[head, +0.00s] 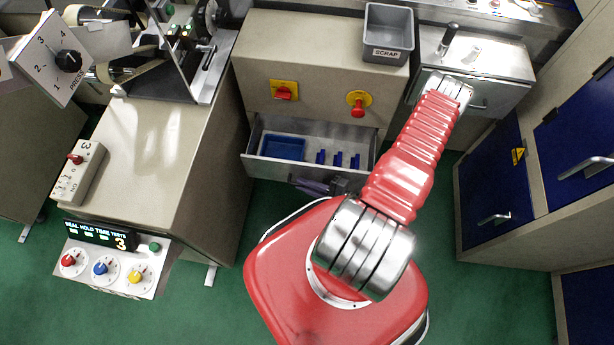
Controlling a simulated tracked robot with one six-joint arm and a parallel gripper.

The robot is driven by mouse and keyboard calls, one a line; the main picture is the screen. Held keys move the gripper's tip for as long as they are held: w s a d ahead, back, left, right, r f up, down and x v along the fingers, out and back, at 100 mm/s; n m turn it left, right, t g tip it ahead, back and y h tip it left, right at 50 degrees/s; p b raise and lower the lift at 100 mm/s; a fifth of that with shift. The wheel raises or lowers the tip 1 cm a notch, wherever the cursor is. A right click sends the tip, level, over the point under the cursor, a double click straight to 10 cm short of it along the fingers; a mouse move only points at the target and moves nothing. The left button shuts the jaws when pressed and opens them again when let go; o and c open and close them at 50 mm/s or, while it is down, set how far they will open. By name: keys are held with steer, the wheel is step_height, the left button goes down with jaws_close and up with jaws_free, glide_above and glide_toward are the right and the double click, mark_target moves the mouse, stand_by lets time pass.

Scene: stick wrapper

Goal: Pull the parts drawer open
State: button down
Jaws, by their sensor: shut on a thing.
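The parts drawer (265,170) is a grey metal drawer low in the beige cabinet at the centre of the head view. It stands out from the cabinet, so its inside shows: a blue bin (283,147) on the left and several small blue parts (338,159) on the right. My gripper (318,187) is a dark shape at the drawer's front, right of its middle, partly hidden by my red arm. It is shut at the drawer's handle, which is mostly hidden by the gripper.
Above the drawer are a red switch on a yellow plate (284,91) and a red knob (358,103). A grey scrap bin (389,35) stands on top. A beige machine with a dial panel (108,268) is at left, blue-doored cabinets (490,190) at right. Green floor lies between.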

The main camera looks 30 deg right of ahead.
steer(key=shift+s+a+f, duration=0.1)
steer(key=shift+s+a, duration=0.05)
steer(key=shift+s, duration=0.05)
steer(key=c, duration=2.1)
jaws_free()
steer(key=shift+r, duration=5)
